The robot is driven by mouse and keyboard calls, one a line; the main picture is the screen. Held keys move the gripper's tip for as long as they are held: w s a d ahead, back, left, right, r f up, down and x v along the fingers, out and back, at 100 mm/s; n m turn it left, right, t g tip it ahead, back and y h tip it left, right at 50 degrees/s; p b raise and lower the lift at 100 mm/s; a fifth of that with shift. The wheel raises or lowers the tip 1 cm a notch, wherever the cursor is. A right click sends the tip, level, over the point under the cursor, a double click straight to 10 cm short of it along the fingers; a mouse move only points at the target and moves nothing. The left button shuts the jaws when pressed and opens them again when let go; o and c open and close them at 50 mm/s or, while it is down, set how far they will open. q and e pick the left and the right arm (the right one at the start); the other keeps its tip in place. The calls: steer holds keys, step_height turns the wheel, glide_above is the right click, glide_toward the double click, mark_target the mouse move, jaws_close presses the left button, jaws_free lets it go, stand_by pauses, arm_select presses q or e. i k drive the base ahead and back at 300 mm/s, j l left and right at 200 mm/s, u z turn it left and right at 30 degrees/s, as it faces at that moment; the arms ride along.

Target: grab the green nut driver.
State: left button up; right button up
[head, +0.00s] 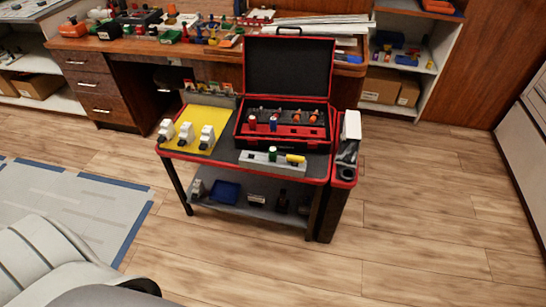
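A small upright green-topped piece (272,154), which looks like the green nut driver, stands in a grey rack (255,159) near the front edge of the cart top. A yellow piece (295,158) lies at the right end of the same rack. The green piece is too small for me to make out its shaft or tip. Neither of my grippers shows in the head view.
The red-edged cart (227,177) carries an open black-and-red toolbox (287,142) with upright handles, and a yellow mat (190,117) with white breaker-like units. A dark bin (337,200) adjoins its right side. Wood floor (430,220) is clear at right. A cluttered workbench (200,45) stands behind.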

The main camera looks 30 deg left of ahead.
mark_target(272, 151)
steer(key=i+l+u, duration=0.5)
steer(key=u, duration=0.25)
steer(key=i+l+u, duration=0.35)
steer(key=k+l, duration=0.05)
steer(key=l, duration=0.05)
